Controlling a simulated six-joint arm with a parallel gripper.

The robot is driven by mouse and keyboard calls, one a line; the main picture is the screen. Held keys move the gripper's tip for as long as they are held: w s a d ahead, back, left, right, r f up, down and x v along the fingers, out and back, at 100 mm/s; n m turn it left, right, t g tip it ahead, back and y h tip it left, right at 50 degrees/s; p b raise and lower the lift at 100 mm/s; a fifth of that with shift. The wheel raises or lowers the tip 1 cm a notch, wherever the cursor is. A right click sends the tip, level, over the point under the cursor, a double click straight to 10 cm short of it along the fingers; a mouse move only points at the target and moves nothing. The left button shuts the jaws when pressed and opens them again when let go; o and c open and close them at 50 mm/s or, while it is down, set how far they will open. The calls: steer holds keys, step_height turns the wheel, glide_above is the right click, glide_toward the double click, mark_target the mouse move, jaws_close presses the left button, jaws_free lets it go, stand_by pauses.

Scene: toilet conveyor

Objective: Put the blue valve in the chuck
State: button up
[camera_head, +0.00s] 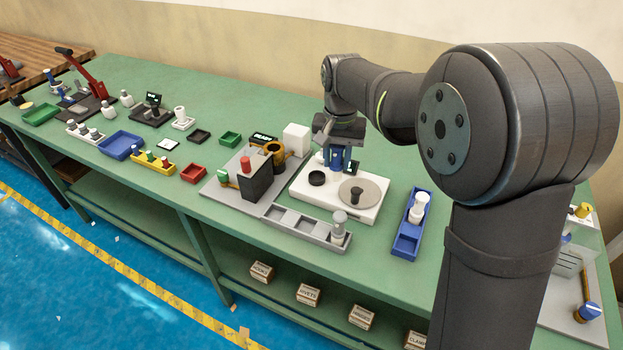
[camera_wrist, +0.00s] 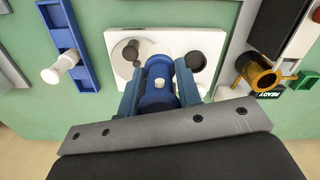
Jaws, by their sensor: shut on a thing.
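My gripper (camera_head: 337,160) is shut on the blue valve (camera_wrist: 157,98), which shows between the two fingers in the wrist view. In the head view the blue valve (camera_head: 337,154) hangs upright over the back of a white plate (camera_head: 315,200). The plate carries a black ring (camera_head: 317,178) and a grey disc with a dark knob (camera_head: 362,190). Left of the plate stands a brass-coloured round holder (camera_head: 273,151), by a small READY display (camera_head: 264,137). I cannot tell for sure which of these is the chuck. The valve's lower end is partly hidden.
A blue tray (camera_head: 404,243) with white parts lies right of the plate. A grey tray (camera_head: 297,225) with one fitting lies in front. A black block (camera_head: 255,178) and a white box (camera_head: 297,138) stand to the left. Bare green bench (camera_head: 375,248) separates the trays.

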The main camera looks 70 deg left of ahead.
steer(key=w+a+r, duration=0.2)
steer(key=w, duration=0.5)
glide_above(317, 179)
steer(key=shift+f, duration=5.4)
steer(key=shift+f, duration=0.1)
steer(key=o, duration=1)
steer(key=shift+o, duration=0.2)
step_height(317, 179, up, 12)
